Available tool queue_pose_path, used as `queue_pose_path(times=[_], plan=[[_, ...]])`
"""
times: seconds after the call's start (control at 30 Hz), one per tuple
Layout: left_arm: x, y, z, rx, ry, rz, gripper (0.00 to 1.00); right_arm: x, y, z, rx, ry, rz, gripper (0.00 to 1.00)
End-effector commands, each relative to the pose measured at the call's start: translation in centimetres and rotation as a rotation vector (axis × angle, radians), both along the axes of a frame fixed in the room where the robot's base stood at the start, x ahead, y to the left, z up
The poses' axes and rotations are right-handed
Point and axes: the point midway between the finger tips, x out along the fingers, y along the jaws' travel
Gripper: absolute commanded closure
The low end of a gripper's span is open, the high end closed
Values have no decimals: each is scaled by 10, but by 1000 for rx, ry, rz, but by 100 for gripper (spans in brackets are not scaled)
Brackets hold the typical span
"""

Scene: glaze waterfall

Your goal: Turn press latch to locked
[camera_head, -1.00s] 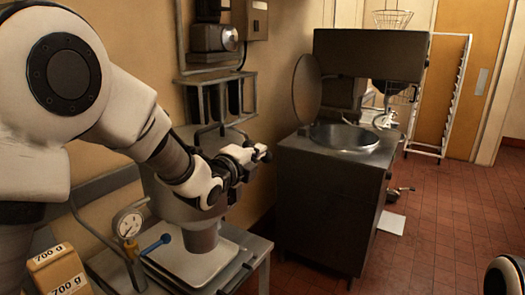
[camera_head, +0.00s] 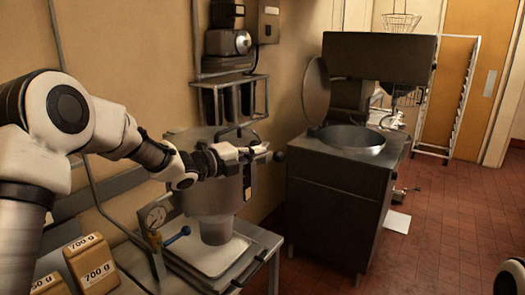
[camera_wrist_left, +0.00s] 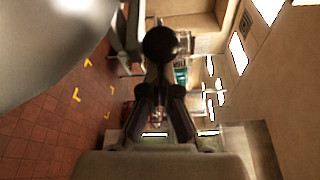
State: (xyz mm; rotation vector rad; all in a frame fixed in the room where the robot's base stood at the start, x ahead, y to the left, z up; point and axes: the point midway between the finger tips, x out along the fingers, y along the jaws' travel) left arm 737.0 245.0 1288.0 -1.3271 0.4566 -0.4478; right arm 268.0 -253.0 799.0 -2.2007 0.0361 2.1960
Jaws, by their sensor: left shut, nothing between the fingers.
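My left gripper (camera_head: 262,151) is at the upper right of the press, shut and empty. In the left wrist view a black ball knob (camera_wrist_left: 160,45) stands straight ahead of the shut fingers (camera_wrist_left: 160,112). Contact cannot be told. My right gripper is out of view.
A steel cabinet with a round basin (camera_head: 347,140) and raised lid stands right of the press. A wall rack (camera_head: 235,97) hangs above the press. The red tiled floor (camera_head: 450,215) is open at right.

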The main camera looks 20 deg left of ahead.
Motion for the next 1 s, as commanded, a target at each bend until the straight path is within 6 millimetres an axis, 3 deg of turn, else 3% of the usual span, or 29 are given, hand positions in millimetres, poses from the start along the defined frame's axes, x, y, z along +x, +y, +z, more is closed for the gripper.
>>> queue_pose_path(times=[0.4, 1.0], plan=[[0, 21, -1, -1, 0, 8, 100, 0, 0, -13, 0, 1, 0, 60], [2, 22, 1, -2, -4, 10, 100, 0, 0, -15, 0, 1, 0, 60]])
